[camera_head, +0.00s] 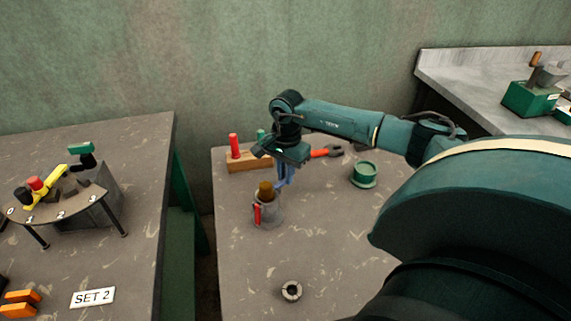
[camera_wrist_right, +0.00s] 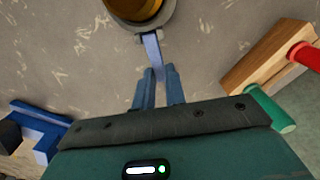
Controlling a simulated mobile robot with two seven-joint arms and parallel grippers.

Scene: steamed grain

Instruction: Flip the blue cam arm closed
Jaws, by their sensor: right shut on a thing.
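The blue cam arm (camera_wrist_right: 152,47) shows in the right wrist view as a flat light-blue lever. It joins the side of a grey cylindrical fixture (camera_wrist_right: 169,25) with a brown-gold top. In the head view the fixture (camera_head: 268,212) stands on the middle table, with a red lever on its front left side. My right gripper (camera_wrist_right: 157,88) is shut on the outer end of the blue cam arm, beside the fixture. In the head view the right gripper (camera_head: 284,178) comes down just behind and right of the fixture. My left gripper is not in view.
A wooden block (camera_head: 249,165) with red and green pegs stands behind the fixture. An orange-handled tool (camera_head: 326,152) and a green round container (camera_head: 364,174) lie to the right. A small ring (camera_head: 291,290) lies in front. The table's middle front is mostly clear.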

